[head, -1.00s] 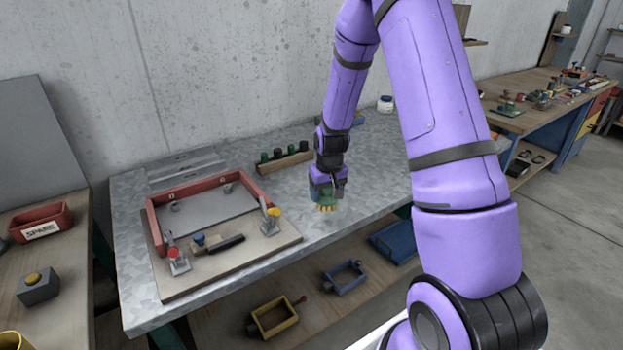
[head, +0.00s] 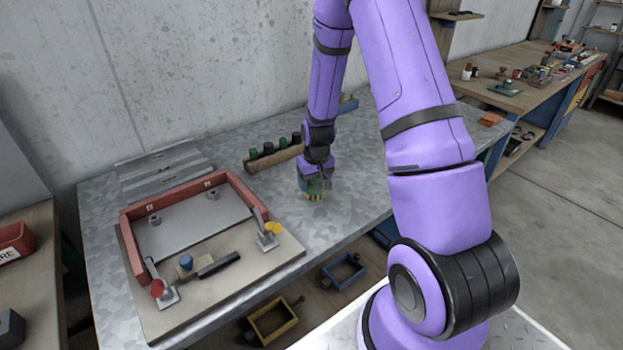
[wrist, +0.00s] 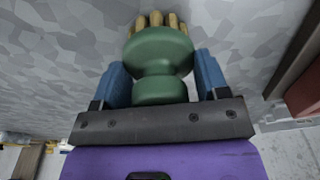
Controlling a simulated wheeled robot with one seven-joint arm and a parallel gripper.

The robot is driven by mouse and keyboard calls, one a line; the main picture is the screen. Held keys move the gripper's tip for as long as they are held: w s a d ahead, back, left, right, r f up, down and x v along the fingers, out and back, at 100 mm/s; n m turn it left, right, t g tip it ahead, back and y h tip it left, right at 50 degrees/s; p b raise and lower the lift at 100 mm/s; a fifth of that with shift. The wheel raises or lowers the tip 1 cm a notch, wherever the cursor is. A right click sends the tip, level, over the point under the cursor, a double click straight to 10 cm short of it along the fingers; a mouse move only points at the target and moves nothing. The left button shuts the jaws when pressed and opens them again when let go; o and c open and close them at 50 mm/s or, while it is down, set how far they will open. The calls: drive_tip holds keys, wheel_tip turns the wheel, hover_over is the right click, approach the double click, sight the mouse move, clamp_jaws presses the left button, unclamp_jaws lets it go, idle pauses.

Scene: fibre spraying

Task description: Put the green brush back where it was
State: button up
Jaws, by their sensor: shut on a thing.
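My gripper (wrist: 162,88) is shut on the green brush (wrist: 160,52), with its blue fingers on both sides of the green handle in the wrist view. The brush's tan bristles (wrist: 160,20) point away from the gripper. In the head view my gripper (head: 314,184) holds the brush (head: 314,192) bristles down over the metal table (head: 330,225). I cannot tell whether the bristles touch the surface. A wooden rack (head: 270,160) with several dark and green round-topped items stands just behind and left of the gripper.
A red-framed mould (head: 130,250) with clamps stands on a wooden board (head: 285,256) at the left of the table. A blue and a black tool lie on the board. A yellow frame (head: 270,320) and a blue frame (head: 343,272) are on the lower shelf. Table to the right of the brush is clear.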

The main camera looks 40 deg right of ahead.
drive_tip(key=shift+f, duration=0.15)
drive_tip(key=o, duration=0.9)
drive_tip(key=r, duration=0.4)
drive_tip(key=s+r, duration=0.1)
drive_tip(key=r, duration=0.7)
drive_tip(key=shift+s+a+r, duration=0.25)
drive_tip(key=shift+s+r, duration=0.05)
drive_tip(key=shift+r, duration=0.1)
drive_tip(key=s+a+r+n+t, duration=0.1)
drive_tip(key=s+a+r+t, duration=0.1)
drive_tip(key=s+a+r, duration=0.55)
drive_tip(key=s+a+r+n+t, duration=0.1)
drive_tip(key=s+a+r, duration=0.2)
drive_tip(key=s+r, duration=0.9)
drive_tip(key=shift+t, duration=0.4)
drive_tip(key=s+r, duration=0.2)
drive_tip(key=s+a+r, duration=0.1)
drive_tip(key=r, duration=0.1)
drive_tip(key=s+a+r, duration=0.1)
drive_tip(key=s+r, duration=0.1)
drive_tip(key=shift+s+a, duration=0.1)
drive_tip(key=shift+s, duration=0.25)
